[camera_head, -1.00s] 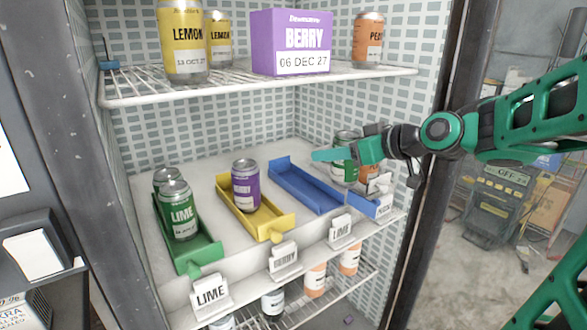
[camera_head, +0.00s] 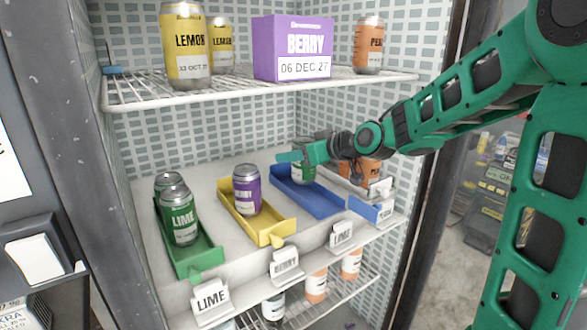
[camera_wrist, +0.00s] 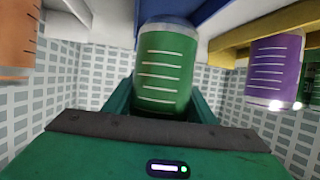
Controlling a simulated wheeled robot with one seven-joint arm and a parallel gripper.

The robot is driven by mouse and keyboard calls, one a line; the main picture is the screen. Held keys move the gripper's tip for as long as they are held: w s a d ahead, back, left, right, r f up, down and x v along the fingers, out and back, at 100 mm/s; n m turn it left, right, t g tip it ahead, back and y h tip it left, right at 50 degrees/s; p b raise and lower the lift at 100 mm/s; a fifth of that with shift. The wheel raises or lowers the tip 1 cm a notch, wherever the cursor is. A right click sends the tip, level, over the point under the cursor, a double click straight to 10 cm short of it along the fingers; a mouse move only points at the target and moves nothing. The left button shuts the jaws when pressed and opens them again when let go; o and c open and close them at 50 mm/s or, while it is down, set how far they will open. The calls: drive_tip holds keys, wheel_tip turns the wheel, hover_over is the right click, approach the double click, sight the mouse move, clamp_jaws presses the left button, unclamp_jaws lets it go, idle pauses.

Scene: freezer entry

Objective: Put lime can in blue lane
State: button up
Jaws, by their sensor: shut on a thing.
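The green lime can (camera_head: 303,174) is held in my gripper (camera_head: 301,157) at the back end of the blue lane (camera_head: 312,197). In the wrist view the green can (camera_wrist: 165,70) sits between the two green fingers, and its far end meets the blue lane (camera_wrist: 205,12). I cannot tell whether the can rests on the lane floor or hangs just above it. The front part of the blue lane is empty.
The yellow lane (camera_head: 262,236) left of it holds a purple can (camera_head: 246,190). The green lane (camera_head: 192,262) holds two green cans (camera_head: 180,215). Orange cans (camera_head: 368,172) stand close on the right. The wire shelf (camera_head: 250,87) with cans and a purple box (camera_head: 291,48) is above.

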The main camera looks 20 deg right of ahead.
drive_tip(key=shift+f, duration=1.8)
drive_tip(key=o, duration=1.3)
drive_tip(key=shift+f, duration=0.15)
drive_tip(key=v, duration=1.2)
